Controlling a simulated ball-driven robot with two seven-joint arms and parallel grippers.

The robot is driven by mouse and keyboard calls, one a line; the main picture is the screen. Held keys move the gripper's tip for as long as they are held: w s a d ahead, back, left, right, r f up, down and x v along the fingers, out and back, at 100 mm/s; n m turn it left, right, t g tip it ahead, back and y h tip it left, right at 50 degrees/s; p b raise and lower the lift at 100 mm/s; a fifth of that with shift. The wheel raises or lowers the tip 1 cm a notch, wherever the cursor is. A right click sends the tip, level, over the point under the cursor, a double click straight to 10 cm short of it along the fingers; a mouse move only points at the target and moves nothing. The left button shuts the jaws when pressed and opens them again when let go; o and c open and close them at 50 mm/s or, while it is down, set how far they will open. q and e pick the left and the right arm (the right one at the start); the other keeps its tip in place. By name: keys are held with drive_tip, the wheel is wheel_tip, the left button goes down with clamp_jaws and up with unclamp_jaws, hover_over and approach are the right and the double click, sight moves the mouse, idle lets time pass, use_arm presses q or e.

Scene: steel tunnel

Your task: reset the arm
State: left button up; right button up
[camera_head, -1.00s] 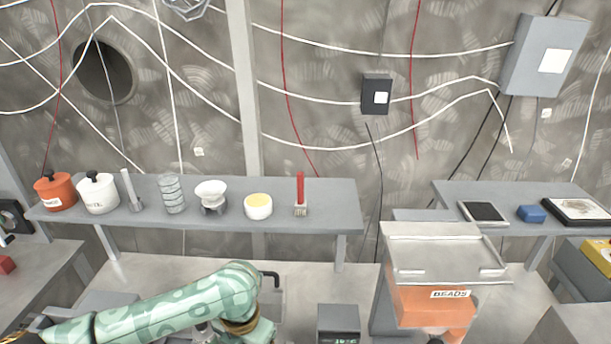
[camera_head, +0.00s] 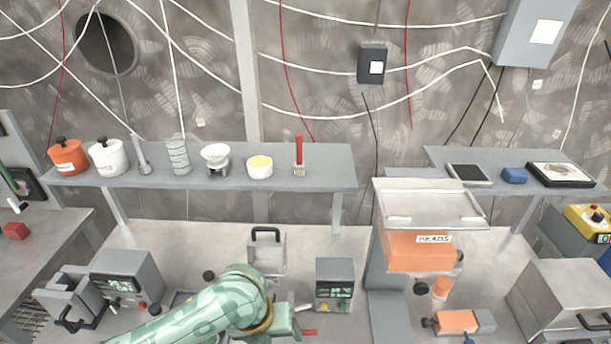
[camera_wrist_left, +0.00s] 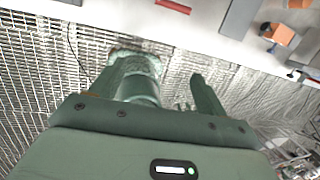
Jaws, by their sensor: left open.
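My left arm (camera_head: 215,308) comes in from the lower left in the head view, green and patterned, bent over the front of the work surface.
A grey shelf (camera_head: 325,179) behind holds pots, a white bowl (camera_head: 215,153) and a red-handled brush (camera_head: 299,150). A red item (camera_head: 309,332) lies by my arm.

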use_arm(q)
drive_tip(key=s+a+r+n+t+y, duration=0.15)
drive_tip(key=s+a+n, duration=0.25)
drive_tip(key=a+n, duration=0.45)
drive_tip(key=s+a+r+n+t+y, duration=0.1)
drive_tip(key=s+a+n+t+y, duration=0.15)
drive_tip(key=a+n, duration=0.6)
drive_tip(key=s+a+r+n+t+y, duration=0.1)
drive_tip(key=s+a+r+n+y, duration=0.15)
drive_tip(key=s+a+n, duration=0.6)
drive_tip(key=d+f+n+g+h+b, duration=0.1)
drive_tip(key=d+f+n+b, duration=0.2)
drive_tip(key=f, duration=1.4)
drive_tip(key=d+f+n+g+h+b, duration=0.15)
drive_tip(key=d+f+b, duration=0.25)
drive_tip(key=f, duration=1.3)
drive_tip(key=s+f+n+g+h+b, duration=0.1)
drive_tip(key=s+f+b, duration=0.5)
drive_tip(key=s+f, duration=1.4)
wheel_tip(320, 180, down, 3)
drive_tip(key=shift+s+a+r+n+g+h, duration=0.15)
drive_tip(key=shift+n+g+h, duration=0.35)
drive_tip(key=shift+g, duration=0.65)
use_arm(e)
wheel_tip(320, 180, down, 14)
drive_tip(key=s, duration=0.2)
drive_tip(key=shift+r+g, duration=0.2)
drive_tip(key=shift+g, duration=0.1)
